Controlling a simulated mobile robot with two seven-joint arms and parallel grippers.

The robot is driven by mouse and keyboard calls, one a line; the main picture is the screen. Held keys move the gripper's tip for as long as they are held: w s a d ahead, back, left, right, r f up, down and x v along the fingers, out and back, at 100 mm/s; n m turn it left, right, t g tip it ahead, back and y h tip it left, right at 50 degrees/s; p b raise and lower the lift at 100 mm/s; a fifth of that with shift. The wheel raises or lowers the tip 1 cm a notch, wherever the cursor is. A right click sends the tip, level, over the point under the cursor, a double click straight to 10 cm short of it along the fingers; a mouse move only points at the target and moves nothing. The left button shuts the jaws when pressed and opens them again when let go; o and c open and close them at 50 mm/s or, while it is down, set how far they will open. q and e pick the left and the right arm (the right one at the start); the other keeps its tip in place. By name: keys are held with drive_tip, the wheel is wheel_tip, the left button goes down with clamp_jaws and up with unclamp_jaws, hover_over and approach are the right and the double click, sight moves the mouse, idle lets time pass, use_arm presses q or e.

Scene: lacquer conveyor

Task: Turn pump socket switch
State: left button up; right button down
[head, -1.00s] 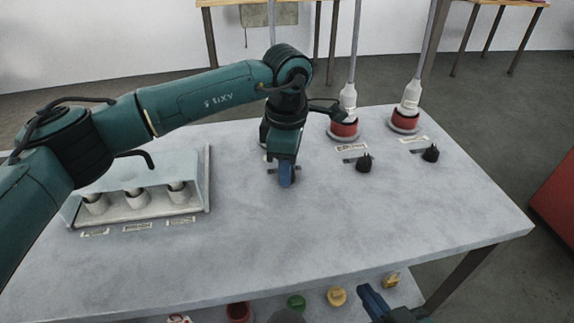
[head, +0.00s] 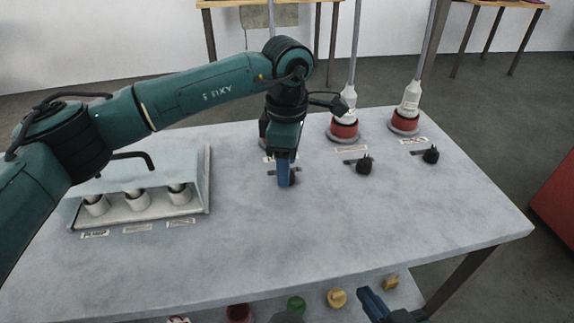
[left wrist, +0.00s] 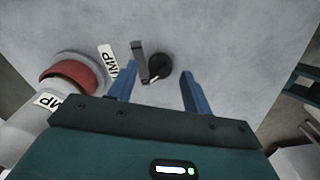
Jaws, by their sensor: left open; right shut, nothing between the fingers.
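The pump socket's switch is a dark round knob (left wrist: 160,66) on the grey tabletop, with a grey bar-like piece (left wrist: 139,60) beside it. A white label (left wrist: 109,62) with letters reading "UMP" lies near it. My left gripper (left wrist: 160,88) is open and points down, with its blue fingers apart and the knob just beyond the gap between the tips. In the head view this gripper (head: 284,172) mostly hides the knob (head: 293,180). The pump socket (left wrist: 75,75), with its red ring and a whitish plug, shows at left in the left wrist view. My right gripper (head: 373,303) is shut and empty at the bottom edge.
Two more red-ringed sockets (head: 344,131) (head: 404,122) with plugs stand to the right, each with a dark knob (head: 364,165) (head: 430,154). The front tabletop is clear. Several coloured items lie on a lower shelf.

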use_arm(q)
wheel_tip(320, 180, up, 12)
drive_tip(key=shift+f, duration=0.15)
drive_tip(key=shift+p, duration=0.3)
